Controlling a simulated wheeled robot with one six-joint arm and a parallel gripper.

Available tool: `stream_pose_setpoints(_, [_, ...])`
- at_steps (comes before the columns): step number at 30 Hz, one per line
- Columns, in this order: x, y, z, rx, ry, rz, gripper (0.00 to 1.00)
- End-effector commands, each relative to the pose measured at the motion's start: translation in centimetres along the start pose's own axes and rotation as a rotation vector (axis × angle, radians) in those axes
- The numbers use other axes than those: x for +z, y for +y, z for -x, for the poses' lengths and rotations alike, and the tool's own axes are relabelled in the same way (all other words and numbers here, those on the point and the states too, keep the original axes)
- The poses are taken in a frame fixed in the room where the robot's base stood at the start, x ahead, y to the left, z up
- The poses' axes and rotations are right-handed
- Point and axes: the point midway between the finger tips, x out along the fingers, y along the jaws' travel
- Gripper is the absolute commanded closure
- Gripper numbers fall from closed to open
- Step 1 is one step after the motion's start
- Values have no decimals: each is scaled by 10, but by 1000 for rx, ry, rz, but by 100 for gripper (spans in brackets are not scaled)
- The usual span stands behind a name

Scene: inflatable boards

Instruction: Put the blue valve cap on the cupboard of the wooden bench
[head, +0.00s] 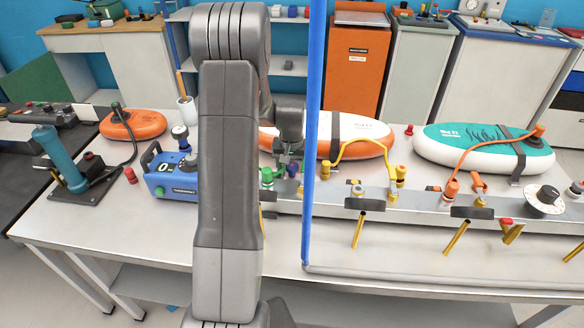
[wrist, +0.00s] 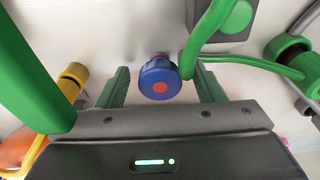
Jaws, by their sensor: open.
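The blue valve cap (wrist: 158,77), round with an orange-red centre, shows in the wrist view between the two green fingers of my gripper (wrist: 162,88). The fingers are open, with a gap visible on each side of the cap. In the head view my gripper (head: 288,158) is over the metal table, behind the rail and partly hidden by my arm; I cannot make out the cap clearly there. The wooden bench (head: 100,42) stands at the back left, with a light wooden top and a grey cupboard (head: 143,68) below it.
A green hose (wrist: 208,32) passes close to the cap's right side. A metal rail (head: 420,205) with valves and yellow levers runs along the table. An orange-white board (head: 350,135) and a teal-white board (head: 480,148) lie behind it. A blue pump box (head: 172,180) is left of my arm.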

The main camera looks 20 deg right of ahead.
Motion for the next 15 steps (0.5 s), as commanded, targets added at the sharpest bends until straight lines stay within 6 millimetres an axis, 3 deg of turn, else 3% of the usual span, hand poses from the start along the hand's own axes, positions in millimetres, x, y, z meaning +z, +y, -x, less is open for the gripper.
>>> stream_pose_setpoints(6, [0, 0, -1, 0, 0, 0, 38])
stream_pose_setpoints(13, [0, 0, -1, 0, 0, 0, 81])
stream_pose_setpoints(15, [0, 0, -1, 0, 0, 0, 89])
